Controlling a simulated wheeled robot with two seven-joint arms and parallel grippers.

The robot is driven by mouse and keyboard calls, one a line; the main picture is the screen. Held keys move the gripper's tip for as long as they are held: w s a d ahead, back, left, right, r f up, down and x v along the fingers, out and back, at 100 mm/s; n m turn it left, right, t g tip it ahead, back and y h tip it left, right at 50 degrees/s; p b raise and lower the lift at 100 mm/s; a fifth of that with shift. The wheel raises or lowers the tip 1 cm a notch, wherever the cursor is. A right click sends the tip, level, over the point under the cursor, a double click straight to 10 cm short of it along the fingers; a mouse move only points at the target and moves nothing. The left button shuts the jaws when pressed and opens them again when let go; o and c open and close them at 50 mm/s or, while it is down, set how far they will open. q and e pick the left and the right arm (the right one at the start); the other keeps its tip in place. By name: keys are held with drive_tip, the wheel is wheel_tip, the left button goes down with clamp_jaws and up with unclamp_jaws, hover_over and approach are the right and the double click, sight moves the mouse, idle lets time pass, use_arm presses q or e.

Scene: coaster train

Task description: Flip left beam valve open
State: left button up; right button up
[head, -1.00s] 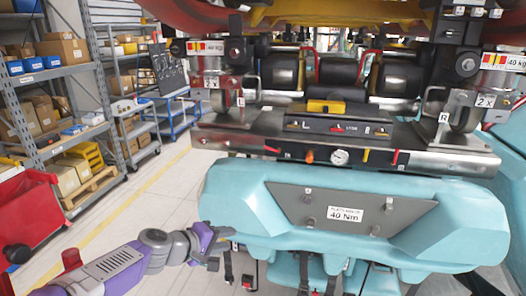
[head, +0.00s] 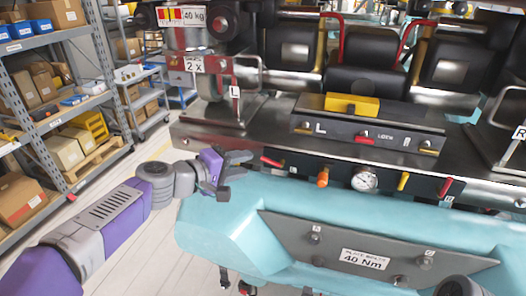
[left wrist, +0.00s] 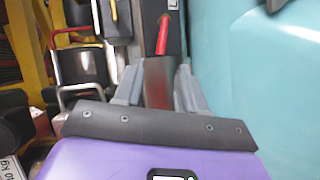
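The left beam valve has a red lever (head: 272,162) at the left of the dark front face of the metal beam (head: 215,137). In the left wrist view a red lever (left wrist: 162,34) points up the picture, ahead of the fingers. My left gripper (head: 243,172) is just left of the lever in the head view and appears apart from it. Its two grey fingers (left wrist: 157,82) are spread in the wrist view, with a dark surface showing between them and nothing held.
Along the same face sit an orange knob (head: 323,177), a round gauge (head: 365,180), a yellow lever (head: 402,181) and another red lever (head: 446,187). A teal cover (head: 225,225) bulges below. Shelves (head: 75,110) stand left.

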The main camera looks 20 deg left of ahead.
sight(263, 160)
use_arm(q)
drive_tip(key=shift+w+d+f, duration=0.15)
drive_tip(key=shift+w+d, duration=0.1)
drive_tip(key=shift+d, duration=0.15)
drive_tip(key=shift+p+x, duration=0.5)
drive_tip(key=shift+x, duration=2.2)
drive_tip(key=shift+a, duration=0.1)
drive_tip(key=shift+w+f, duration=0.1)
drive_tip(key=shift+c, duration=0.5)
clamp_jaws()
